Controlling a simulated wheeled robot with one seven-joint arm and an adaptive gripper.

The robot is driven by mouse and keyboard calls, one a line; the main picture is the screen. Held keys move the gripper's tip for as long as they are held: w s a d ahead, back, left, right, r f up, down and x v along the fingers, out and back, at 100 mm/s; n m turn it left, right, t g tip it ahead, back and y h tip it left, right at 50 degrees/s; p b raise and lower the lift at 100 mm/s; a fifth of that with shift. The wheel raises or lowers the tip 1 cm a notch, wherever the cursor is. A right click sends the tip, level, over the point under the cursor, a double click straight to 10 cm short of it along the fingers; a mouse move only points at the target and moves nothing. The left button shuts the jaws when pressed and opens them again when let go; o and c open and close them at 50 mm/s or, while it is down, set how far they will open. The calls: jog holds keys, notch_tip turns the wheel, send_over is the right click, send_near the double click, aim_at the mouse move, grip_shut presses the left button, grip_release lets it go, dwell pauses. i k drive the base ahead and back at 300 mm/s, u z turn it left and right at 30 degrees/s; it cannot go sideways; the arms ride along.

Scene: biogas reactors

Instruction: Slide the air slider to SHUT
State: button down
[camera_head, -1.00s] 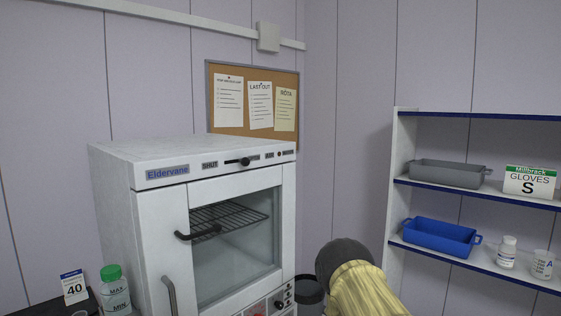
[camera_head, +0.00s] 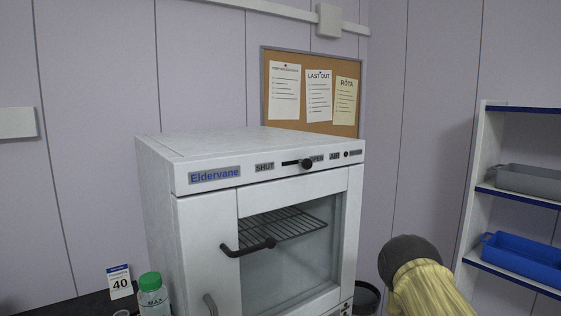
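The air slider (camera_head: 306,164) is a black knob in a short slot on the top front strip of the white Eldervane oven (camera_head: 190,222). The SHUT label (camera_head: 264,167) is left of the slot and the OPEN label is right of it, partly covered by the knob. The knob stands at the right, OPEN end. An AIR label (camera_head: 334,156) is further right. My arm shows at the lower right, in a yellow sleeve with a dark rounded joint. My gripper is not in view.
The oven door has a dark handle (camera_head: 248,247) standing out in front. A green-capped bottle (camera_head: 152,293) and a 40 card (camera_head: 120,281) are at the lower left. Shelves with a blue tray (camera_head: 525,258) and a grey tray (camera_head: 528,179) stand at the right.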

aim_at(306, 164)
jog(key=k, duration=0.5)
jog(key=z, duration=1.4)
jog(key=i, duration=0.45)
jog(key=u, duration=1.35)
